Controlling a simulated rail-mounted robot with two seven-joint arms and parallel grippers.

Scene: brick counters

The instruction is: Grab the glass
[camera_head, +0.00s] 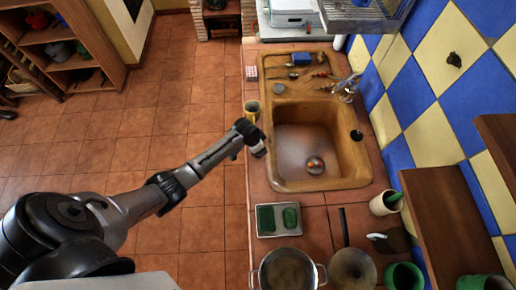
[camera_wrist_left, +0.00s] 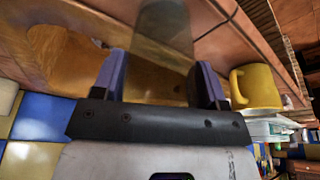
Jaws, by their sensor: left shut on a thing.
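The glass (camera_wrist_left: 160,30) is see-through and slightly brownish. It stands between the two purple-grey fingers of my left gripper (camera_wrist_left: 160,82) in the left wrist view, and the gripper is shut on it. In the head view my left gripper (camera_head: 258,149) is at the left edge of the counter, beside the sink. The glass is hard to make out there, and I cannot tell whether it touches the counter. My right gripper is in neither view.
A yellow mug (camera_head: 252,111) stands close by on the counter edge; it also shows in the left wrist view (camera_wrist_left: 259,87). The brown sink (camera_head: 310,150) lies to the right. A tray (camera_head: 264,232) with green sponges and a pot (camera_head: 287,272) are nearer. Open floor lies left.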

